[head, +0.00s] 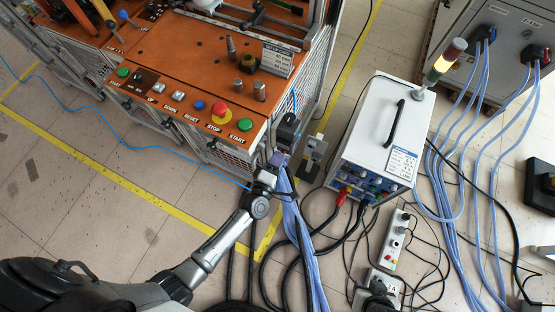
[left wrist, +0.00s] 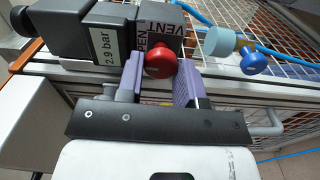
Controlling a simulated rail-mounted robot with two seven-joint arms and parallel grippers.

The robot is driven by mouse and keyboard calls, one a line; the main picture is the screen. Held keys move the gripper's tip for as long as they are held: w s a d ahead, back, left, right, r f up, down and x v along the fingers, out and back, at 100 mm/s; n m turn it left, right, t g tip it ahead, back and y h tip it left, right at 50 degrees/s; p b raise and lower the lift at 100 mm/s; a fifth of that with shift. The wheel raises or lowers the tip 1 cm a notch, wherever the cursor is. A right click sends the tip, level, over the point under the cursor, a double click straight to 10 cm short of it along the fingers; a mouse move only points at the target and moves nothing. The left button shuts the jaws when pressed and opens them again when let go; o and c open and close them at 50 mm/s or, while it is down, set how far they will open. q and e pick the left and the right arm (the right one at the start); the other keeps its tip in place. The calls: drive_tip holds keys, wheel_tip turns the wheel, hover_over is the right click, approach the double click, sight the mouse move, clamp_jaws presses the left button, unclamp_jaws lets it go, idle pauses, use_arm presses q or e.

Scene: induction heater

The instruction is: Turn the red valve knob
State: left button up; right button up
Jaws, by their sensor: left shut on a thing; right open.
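The red valve knob (left wrist: 160,59) is a round red cap on a dark valve block (left wrist: 105,40) marked "2.9 bar", "OPEN" and "VENT", in the left wrist view. My left gripper (left wrist: 160,65) has a purple finger on each side of the knob and is shut on it. In the head view, my left gripper (head: 278,160) is at the dark valve unit (head: 288,129), by the front right corner of the orange bench. The knob is hidden there. My right gripper is not in view.
The orange bench (head: 190,75) has several push buttons along its front. A white heater box (head: 380,125) with a signal lamp stands to the right. Blue and black cables (head: 290,225) run over the floor near my left arm. A blue knob (left wrist: 253,61) is beside the valve.

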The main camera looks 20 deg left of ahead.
use_arm(q)
drive_tip(key=shift+n, duration=0.4)
drive_tip(key=o, duration=0.9)
drive_tip(key=s+p, duration=0.1)
drive_tip(key=s, duration=1.2)
drive_tip(key=shift+s+a+p, duration=0.2)
drive_tip(key=shift+s+p, duration=0.15)
drive_tip(key=shift+s, duration=0.05)
